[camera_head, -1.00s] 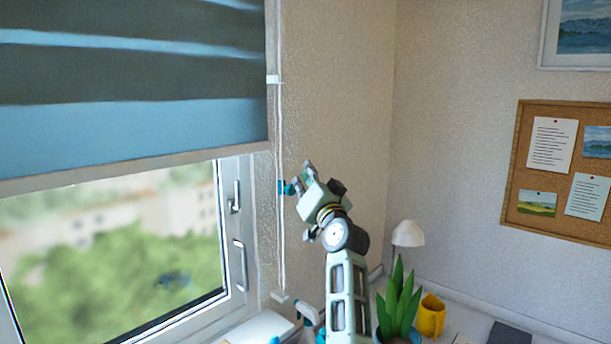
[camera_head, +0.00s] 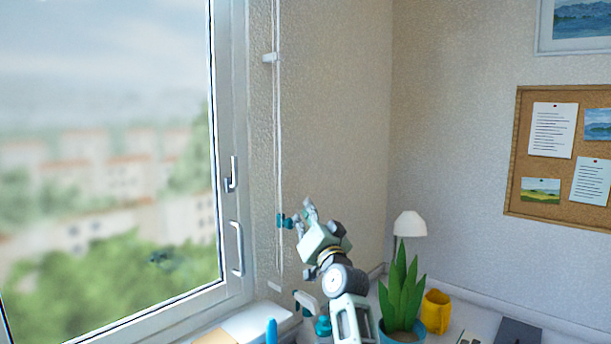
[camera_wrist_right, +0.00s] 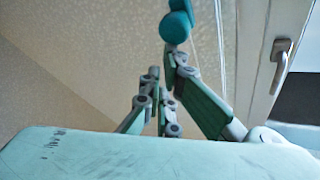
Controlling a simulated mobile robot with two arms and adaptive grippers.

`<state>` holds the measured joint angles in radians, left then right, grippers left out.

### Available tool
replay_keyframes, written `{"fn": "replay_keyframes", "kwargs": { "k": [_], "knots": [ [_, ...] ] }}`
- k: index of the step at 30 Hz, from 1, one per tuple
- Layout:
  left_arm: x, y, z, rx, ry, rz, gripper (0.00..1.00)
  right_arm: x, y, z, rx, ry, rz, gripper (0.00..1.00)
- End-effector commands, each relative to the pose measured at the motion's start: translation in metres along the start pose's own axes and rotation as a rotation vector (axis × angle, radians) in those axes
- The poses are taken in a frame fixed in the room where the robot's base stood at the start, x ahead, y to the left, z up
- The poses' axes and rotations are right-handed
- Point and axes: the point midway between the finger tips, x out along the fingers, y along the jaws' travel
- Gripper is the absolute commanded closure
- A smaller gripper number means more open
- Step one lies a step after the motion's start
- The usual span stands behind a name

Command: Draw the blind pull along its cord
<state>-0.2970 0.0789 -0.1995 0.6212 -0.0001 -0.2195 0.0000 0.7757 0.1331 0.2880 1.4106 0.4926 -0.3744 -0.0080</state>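The blind pull (camera_head: 282,220) is a small teal knob on a thin pale vertical cord (camera_head: 276,130) beside the window. My right gripper (camera_head: 296,218) is at the pull, with its fingertips against the knob's right side. In the right wrist view the teal pull (camera_wrist_right: 176,27) sits at the far end of the converging fingers (camera_wrist_right: 165,68). The fingers look shut on it, though the far contact is hidden. No blind fabric shows over the window now. My left gripper cannot be made out.
The window (camera_head: 110,170) with its handle (camera_head: 232,174) is at the left. A green plant (camera_head: 402,285), yellow mug (camera_head: 435,312) and white lamp (camera_head: 410,224) stand on the desk at the lower right. A corkboard (camera_head: 513,160) hangs on the right wall.

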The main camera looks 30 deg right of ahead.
Motion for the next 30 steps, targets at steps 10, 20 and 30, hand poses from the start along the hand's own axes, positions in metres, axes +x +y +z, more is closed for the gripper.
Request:
{"fn": "replay_keyframes", "kwargs": {
  "k": [10, 20, 30],
  "knots": [
    [0.047, 0.001, 0.008, 0.000, -0.006, 0.001, 0.60, -0.022, 0.036, 0.070, 0.000, -0.019, 0.004, 1.00],
    [0.052, 0.002, 0.009, 0.001, -0.006, 0.001, 0.60, -0.025, 0.040, 0.078, 0.001, -0.018, 0.002, 1.00],
    [0.050, 0.001, 0.009, 0.001, -0.006, 0.001, 0.60, -0.024, 0.039, 0.076, 0.001, -0.018, 0.001, 1.00]
  ]
}}
